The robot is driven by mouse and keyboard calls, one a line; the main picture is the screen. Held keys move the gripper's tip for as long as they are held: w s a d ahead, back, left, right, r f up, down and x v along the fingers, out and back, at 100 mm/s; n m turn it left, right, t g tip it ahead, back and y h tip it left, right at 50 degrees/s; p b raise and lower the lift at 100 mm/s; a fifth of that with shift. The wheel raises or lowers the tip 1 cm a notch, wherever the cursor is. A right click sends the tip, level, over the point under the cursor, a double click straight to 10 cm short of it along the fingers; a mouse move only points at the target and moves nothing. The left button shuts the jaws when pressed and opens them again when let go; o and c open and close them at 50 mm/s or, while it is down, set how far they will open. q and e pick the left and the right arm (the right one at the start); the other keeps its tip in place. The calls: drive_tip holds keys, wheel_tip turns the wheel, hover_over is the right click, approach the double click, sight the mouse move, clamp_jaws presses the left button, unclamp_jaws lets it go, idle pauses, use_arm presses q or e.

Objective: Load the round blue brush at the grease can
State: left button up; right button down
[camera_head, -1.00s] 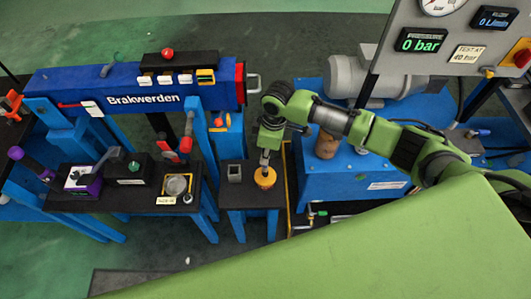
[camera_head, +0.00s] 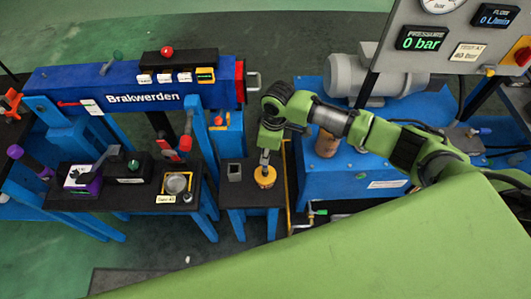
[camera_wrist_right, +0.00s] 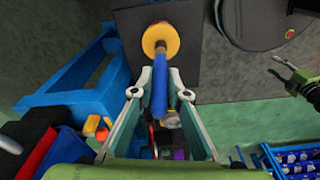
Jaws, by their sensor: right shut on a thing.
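My right gripper (camera_head: 265,163) points down over the yellow-orange grease can (camera_head: 265,181) on a small dark-topped stand. In the right wrist view, the gripper (camera_wrist_right: 160,80) is shut on the blue handle of the round brush (camera_wrist_right: 160,92). The far end of the brush meets the middle of the round yellow can (camera_wrist_right: 160,32). The brush head is hidden, and I cannot tell how deep it reaches.
The stand top (camera_head: 238,197) also bears a small grey square block (camera_head: 235,173). A dark bench (camera_head: 115,195) with a round metal dish (camera_head: 177,184) stands to the left. A blue machine body (camera_head: 355,175) is close on the right, and a blue crane beam (camera_head: 130,88) lies behind.

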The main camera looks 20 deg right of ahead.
drive_tip(key=shift+s+f+p, duration=0.1)
drive_tip(key=shift+p, duration=0.2)
idle(1.3)
wheel_tip(320, 180, up, 7)
drive_tip(key=p, duration=0.8)
idle(0.4)
idle(0.4)
